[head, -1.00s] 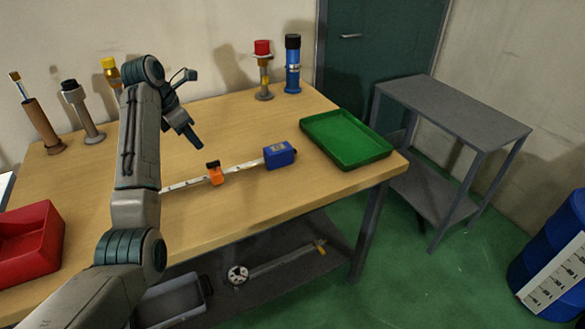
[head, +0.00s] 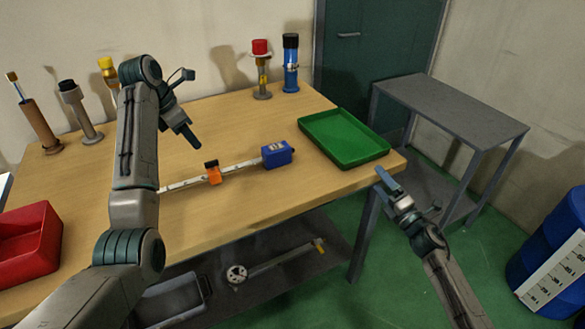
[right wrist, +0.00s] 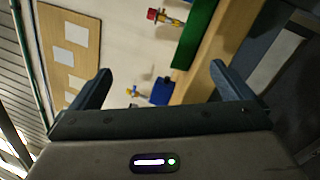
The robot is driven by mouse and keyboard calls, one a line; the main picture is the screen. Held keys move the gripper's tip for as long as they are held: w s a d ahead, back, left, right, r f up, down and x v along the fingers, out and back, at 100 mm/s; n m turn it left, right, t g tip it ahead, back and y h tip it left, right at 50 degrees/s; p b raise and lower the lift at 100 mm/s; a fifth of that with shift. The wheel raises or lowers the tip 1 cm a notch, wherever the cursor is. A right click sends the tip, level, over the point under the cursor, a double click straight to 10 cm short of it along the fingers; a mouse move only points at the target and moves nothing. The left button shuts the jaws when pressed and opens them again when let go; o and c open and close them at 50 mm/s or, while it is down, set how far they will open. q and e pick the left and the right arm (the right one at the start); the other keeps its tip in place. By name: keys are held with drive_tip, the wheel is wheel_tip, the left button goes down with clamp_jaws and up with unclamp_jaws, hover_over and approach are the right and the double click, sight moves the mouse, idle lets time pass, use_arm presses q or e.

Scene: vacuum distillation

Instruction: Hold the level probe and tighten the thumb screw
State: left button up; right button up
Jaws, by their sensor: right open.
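The level probe lies on the table: a pale marked rod (head: 240,166) with a blue block (head: 277,154) at its right end. An orange clamp (head: 213,176) sits around the rod, with a dark thumb screw (head: 211,164) on top. My left gripper (head: 192,137) hangs above the table behind the rod, apart from it; its jaw gap is unclear. My right gripper (head: 386,178) is open and empty off the table's right front corner.
A green tray (head: 385,153) lies on the table between the probe and my right gripper. A red bin (head: 60,232) stands at the left, several upright gauges along the back. A grey side table (head: 450,105) and blue drum (head: 535,235) stand at right.

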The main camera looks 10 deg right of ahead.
drive_tip(key=w+a+r+n+y, duration=0.1)
drive_tip(key=w+a+r+n, duration=0.25)
drive_tip(key=a+n, duration=0.2)
drive_tip(key=w+a+r+n+y, duration=0.1)
drive_tip(key=w+a+r+n, duration=0.1)
drive_tip(key=a+r+n, duration=0.35)
drive_tip(key=n+g+h, duration=0.2)
drive_tip(key=n+h, duration=0.1)
approach(280, 152)
drive_tip(key=shift+w+a+r, duration=0.1)
drive_tip(key=shift+w+r, duration=0.05)
drive_tip(key=shift+w, duration=0.2)
drive_tip(key=shift+w+a+r, duration=0.15)
drive_tip(key=shift+w, duration=0.2)
drive_tip(key=shift+w+a+f, duration=0.1)
drive_tip(key=shift+w+a, duration=0.15)
drive_tip(key=shift+w, duration=0.2)
drive_tip(key=x, duration=1)
drive_tip(key=shift+f, duration=0.15)
drive_tip(key=shift+c, duration=0.4)
